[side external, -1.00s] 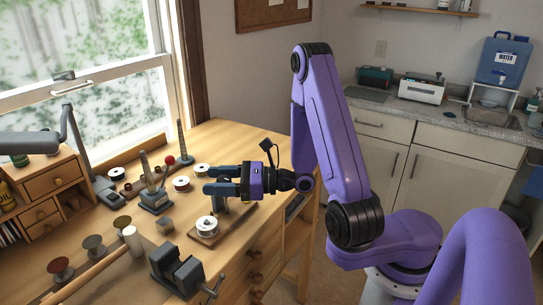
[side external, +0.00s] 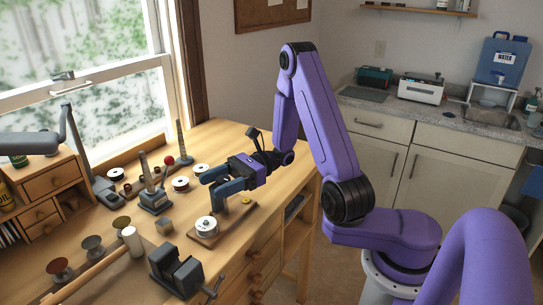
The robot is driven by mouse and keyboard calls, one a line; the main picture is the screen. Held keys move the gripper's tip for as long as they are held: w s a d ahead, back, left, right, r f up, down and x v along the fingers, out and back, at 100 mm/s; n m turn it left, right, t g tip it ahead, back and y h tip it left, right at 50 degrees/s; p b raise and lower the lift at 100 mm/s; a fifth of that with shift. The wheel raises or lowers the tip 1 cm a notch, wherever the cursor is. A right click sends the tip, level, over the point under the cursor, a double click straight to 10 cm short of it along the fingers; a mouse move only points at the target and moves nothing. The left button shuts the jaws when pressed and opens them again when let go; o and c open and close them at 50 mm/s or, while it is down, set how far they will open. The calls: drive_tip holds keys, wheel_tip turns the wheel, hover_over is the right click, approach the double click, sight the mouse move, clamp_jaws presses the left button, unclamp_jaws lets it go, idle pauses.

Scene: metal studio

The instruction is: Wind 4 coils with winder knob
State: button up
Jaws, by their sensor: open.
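The winder is a small wooden board (side external: 222,228) on the bench with a pale metal round part (side external: 207,227) at its near-left end. A small yellow piece (side external: 246,199) shows at the board's far-right end; I cannot tell whether this is the knob. My gripper (side external: 208,186) is open and empty, its two blue-grey fingers pointing left and a little down. In the picture it lies just above the round part and left of the yellow piece. It appears clear of both, but the exact height is hard to tell.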

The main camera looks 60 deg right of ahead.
drive_tip(key=shift+n+g, duration=0.5)
drive_tip(key=shift+g, duration=0.3)
drive_tip(key=v, duration=1.7)
drive_tip(key=shift+d+f, duration=0.2)
drive_tip(key=shift+w+g, duration=0.15)
drive_tip(key=shift+g, duration=0.15)
drive_tip(key=w+a+g, duration=0.1)
drive_tip(key=a, duration=0.5)
drive_tip(key=w+a+n+g, duration=0.1)
drive_tip(key=a, duration=0.5)
drive_tip(key=w+a+n, duration=0.1)
drive_tip(key=a, duration=0.5)
drive_tip(key=shift+w+g+y, duration=0.1)
drive_tip(key=shift+g+y, duration=0.3)
drive_tip(key=shift+d, duration=0.1)
drive_tip(key=c, duration=1)
